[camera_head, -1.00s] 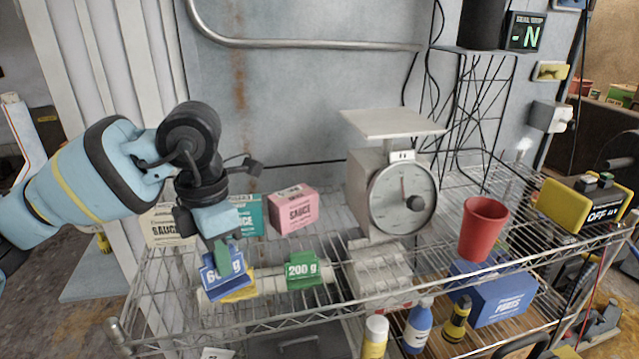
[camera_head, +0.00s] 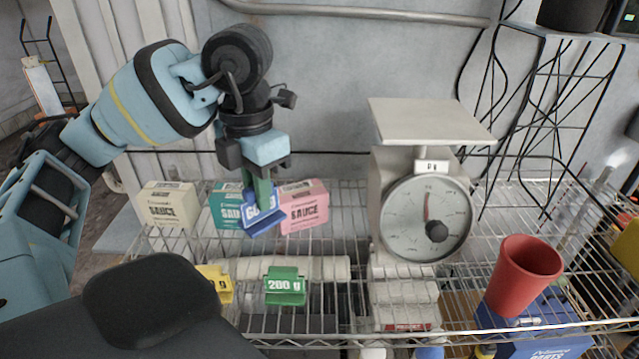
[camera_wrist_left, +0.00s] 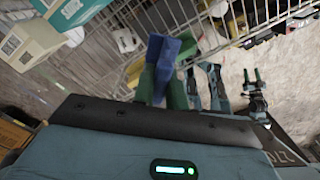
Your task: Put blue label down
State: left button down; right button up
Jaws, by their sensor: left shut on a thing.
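The blue label (camera_head: 264,224) with white lettering hangs tilted from my left gripper (camera_head: 262,200), whose green fingers are shut on it. In the head view it overlaps the teal and pink sauce boxes and is above the wire shelf (camera_head: 345,230), apart from the rail. The blue label also shows between the fingers in the left wrist view (camera_wrist_left: 180,48). A yellow label (camera_head: 218,284), partly hidden, and a green "200 g" label (camera_head: 285,286) sit on the pale rail (camera_head: 330,268) at the shelf front. My right gripper is out of view.
Cream (camera_head: 168,204), teal (camera_head: 226,206) and pink (camera_head: 305,207) sauce boxes stand at the back left. A dial scale (camera_head: 425,215) stands in the middle. A red cup (camera_head: 522,275) and a blue parts box (camera_head: 545,345) are at right. The rail right of the green label is bare.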

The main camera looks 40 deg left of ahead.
pick_arm(q)
jog(key=shift+a, duration=0.1)
jog(key=shift+w+a, duration=0.15)
jog(key=shift+w, duration=0.25)
jog(key=shift+w+a+f+p, duration=0.1)
jog(key=shift+w+a+f, duration=0.8)
jog(key=shift+w, duration=1.4)
jog(key=shift+w+a+f+p, duration=0.1)
jog(key=shift+w+a+f, duration=0.75)
jog(key=shift+w, duration=1.5)
jog(key=shift+w+a+f+p, duration=0.1)
jog(key=shift+w+a+f, duration=0.8)
jog(key=shift+w, duration=1.4)
jog(key=shift+a, duration=0.15)
jog(key=c, duration=1.4)
grip_release()
jog(key=shift+r, duration=0.2)
